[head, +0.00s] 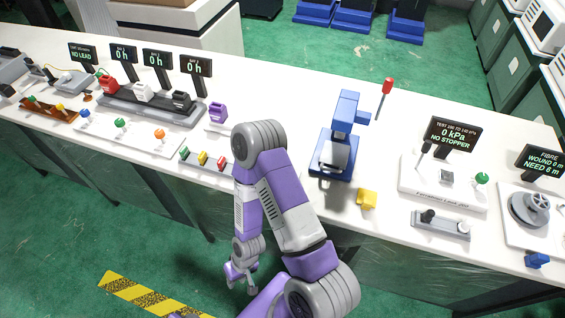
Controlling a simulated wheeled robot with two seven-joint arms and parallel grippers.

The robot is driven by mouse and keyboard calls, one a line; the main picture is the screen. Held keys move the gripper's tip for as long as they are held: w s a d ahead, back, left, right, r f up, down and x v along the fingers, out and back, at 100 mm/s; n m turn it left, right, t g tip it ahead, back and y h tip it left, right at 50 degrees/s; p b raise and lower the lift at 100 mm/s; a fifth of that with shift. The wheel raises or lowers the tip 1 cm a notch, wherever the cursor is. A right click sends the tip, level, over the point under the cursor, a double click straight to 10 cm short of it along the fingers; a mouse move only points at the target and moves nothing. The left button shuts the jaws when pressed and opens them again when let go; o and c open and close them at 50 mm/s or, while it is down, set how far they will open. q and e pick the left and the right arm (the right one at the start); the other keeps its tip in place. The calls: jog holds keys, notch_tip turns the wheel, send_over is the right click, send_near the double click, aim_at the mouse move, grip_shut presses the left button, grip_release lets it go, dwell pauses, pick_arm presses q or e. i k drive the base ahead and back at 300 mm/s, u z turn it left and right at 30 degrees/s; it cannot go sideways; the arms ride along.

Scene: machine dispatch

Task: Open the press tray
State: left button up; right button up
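The blue press (345,112) stands on the white bench right of centre, with a red-handled lever (386,88) on its right side. A grey block-like part, possibly the press tray (335,155), sits low at its front within the blue base. From this view I cannot tell how far out the tray is. My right gripper (240,283) hangs below the bench's front edge, over the green floor, well left of and nearer than the press. Its fingers look apart, with nothing between them. My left gripper is not in view.
A yellow block (367,198) lies right of the press. A purple container (217,113) and small coloured blocks (203,158) are to the left. A pressure station (443,180) and a spool station (530,209) stand to the right. My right arm hides part of the bench front.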

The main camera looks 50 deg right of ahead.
aim_at(334, 154)
jog(key=u, duration=0.15)
jog(key=k, duration=0.7)
jog(key=z, duration=1.65)
